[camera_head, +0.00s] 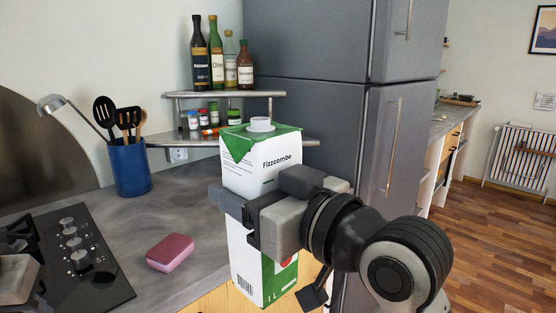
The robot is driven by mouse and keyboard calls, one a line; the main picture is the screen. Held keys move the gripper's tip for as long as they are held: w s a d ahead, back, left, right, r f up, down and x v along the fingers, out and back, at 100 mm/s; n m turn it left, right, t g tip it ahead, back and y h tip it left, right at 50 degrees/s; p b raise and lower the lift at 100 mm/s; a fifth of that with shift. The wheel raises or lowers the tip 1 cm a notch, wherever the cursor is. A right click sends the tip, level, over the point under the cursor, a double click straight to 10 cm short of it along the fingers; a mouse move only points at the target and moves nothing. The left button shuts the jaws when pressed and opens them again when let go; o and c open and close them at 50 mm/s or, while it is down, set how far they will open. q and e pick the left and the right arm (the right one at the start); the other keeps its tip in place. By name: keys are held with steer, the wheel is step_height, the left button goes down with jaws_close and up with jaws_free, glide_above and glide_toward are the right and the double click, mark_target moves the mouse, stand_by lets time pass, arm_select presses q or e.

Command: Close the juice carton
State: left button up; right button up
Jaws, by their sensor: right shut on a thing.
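The juice carton (262,177) is white and green with "Fizzcombe" on its front. It is upright, slightly tilted in the view, in front of the counter edge. A white round spout piece (261,124) stands on its green top; I cannot tell whether a cap is on it. My right gripper (240,208) is shut around the middle of the carton, its arm coming in from the right.
A pink sponge (170,252) lies on the grey counter (195,204). A black hob (75,260) is at left, a blue utensil pot (130,168) behind. A metal shelf (225,94) holds bottles and spice jars. A grey fridge (330,110) stands behind the carton.

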steer(key=shift+r, duration=0.2)
steer(key=shift+s, duration=0.1)
steer(key=w+d+f+m+t+h, duration=0.25)
steer(key=d+f, duration=0.35)
steer(key=d, duration=0.4)
steer(key=w+d+f+m+t+h, duration=0.1)
steer(key=w+d+f+m+h, duration=0.2)
steer(key=d+f, duration=0.45)
arm_select(q)
steer(key=w+d+f+m, duration=0.1)
steer(key=w+d+f, duration=0.1)
steer(key=d+f, duration=0.2)
steer(key=w+d+f+m+h, duration=0.1)
steer(key=d+f, duration=0.4)
steer(key=d, duration=0.5)
steer(key=shift+w+d+f+m, duration=0.15)
steer(key=shift+w+d+m, duration=0.05)
steer(key=shift+w+m, duration=0.15)
arm_select(e)
steer(key=s+d+f+m+t+h, duration=0.2)
steer(key=s+d+f+m+h, duration=0.1)
steer(key=s+f+h, duration=0.4)
steer(key=shift+s+d+f, duration=0.8)
steer(key=shift+s+f, duration=0.6)
steer(key=shift+f, duration=0.25)
steer(key=shift+m, duration=0.25)
